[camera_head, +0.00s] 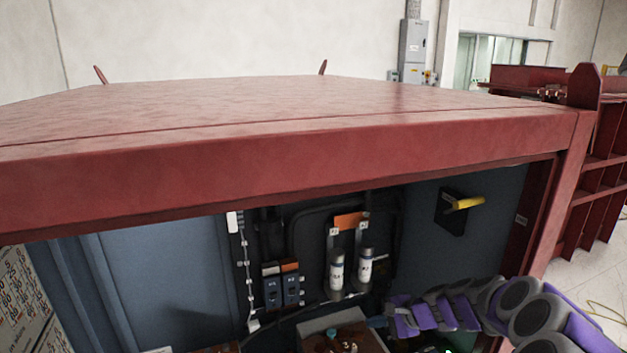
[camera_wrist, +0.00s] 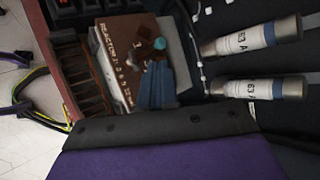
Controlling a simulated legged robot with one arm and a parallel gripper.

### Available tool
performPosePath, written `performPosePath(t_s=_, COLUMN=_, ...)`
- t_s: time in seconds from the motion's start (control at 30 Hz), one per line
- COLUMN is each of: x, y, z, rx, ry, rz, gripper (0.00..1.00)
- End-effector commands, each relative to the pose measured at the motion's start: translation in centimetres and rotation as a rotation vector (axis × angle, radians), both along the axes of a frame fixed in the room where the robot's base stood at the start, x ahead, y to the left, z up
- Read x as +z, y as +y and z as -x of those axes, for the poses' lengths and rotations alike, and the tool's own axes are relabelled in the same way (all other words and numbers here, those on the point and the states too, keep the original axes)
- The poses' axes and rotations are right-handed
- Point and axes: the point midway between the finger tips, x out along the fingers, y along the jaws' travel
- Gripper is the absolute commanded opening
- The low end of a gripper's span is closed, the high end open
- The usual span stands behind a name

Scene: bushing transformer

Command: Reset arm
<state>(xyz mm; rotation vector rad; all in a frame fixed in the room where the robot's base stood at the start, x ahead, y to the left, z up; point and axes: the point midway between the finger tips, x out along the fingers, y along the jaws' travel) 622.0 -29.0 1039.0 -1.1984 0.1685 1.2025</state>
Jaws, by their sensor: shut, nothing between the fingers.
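My arm, purple and grey, reaches in from the lower right in the head view, inside the open front of a red-framed cabinet (camera_head: 300,160). My gripper (camera_head: 377,322) is small and blue at its end, low in front of the cabinet's back panel. In the wrist view its blue fingers (camera_wrist: 157,72) are together with nothing held. They lie over a brown-topped box (camera_wrist: 118,47) with white lettering. Whether they touch it I cannot tell. The box also shows at the bottom of the head view (camera_head: 343,325).
Two cylindrical fuses (camera_head: 337,270) (camera_head: 366,267) stand upright beside my gripper. Small breakers (camera_head: 281,287) are to their left. A yellow-handled switch (camera_head: 463,204) sticks out at the right. The cabinet's red top beam (camera_head: 290,165) is above the arm. A yellow-and-black cable (camera_wrist: 45,122) shows in the wrist view.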

Motion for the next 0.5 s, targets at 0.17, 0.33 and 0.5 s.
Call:
performPosePath(t_s=0.17, x=5.1, y=5.9, z=5.4, rx=0.256, ry=-0.055, rz=0.079, gripper=0.00)
performPosePath(t_s=0.33, x=8.1, y=9.6, z=11.6, rx=0.477, ry=-0.087, rz=0.178, gripper=0.00)
performPosePath(t_s=0.5, x=9.7, y=11.3, z=18.3, rx=0.679, ry=-0.095, rz=0.295, gripper=0.00)
